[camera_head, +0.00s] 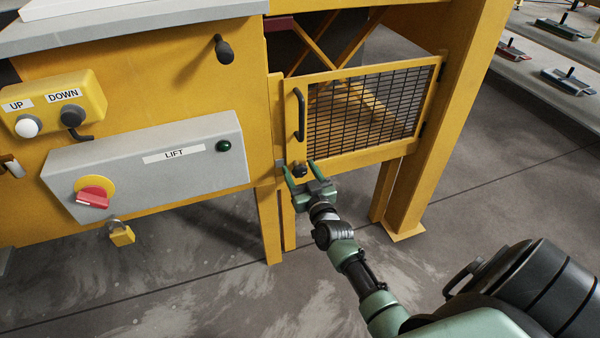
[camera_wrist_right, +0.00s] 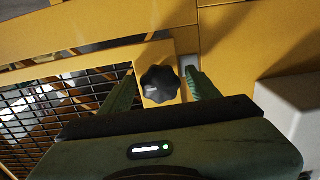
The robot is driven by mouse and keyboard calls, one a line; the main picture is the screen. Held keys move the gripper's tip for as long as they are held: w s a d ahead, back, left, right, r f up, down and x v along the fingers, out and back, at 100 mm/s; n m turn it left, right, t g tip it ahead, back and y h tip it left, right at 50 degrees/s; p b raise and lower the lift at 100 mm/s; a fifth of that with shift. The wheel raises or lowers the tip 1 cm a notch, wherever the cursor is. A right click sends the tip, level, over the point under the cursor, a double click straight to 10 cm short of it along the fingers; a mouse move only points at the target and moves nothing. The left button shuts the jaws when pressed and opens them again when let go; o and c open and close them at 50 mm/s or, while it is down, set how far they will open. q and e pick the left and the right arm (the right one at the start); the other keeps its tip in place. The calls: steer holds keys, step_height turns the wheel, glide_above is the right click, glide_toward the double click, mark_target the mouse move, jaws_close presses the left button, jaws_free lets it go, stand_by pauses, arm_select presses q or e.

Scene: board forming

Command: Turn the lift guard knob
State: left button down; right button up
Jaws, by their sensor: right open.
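The lift guard is a yellow framed mesh door (camera_head: 365,108) with a black vertical handle (camera_head: 300,114). Its knob (camera_head: 300,170) is small, black and lobed, at the door's lower left corner. In the right wrist view the knob (camera_wrist_right: 159,84) shows between the two fingers. My right gripper (camera_head: 299,169) is open, with one green finger on each side of the knob. In the right wrist view there is a gap between the knob and the right finger; I cannot tell whether the left finger touches it. My left gripper is not in view.
A grey LIFT box (camera_head: 150,180) with a red switch (camera_head: 93,197) and green light is on the yellow panel at left. An UP/DOWN button box (camera_head: 60,103) sits above it. A yellow post (camera_head: 440,130) stands right of the door. The floor below is clear.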

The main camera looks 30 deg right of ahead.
jaws_close()
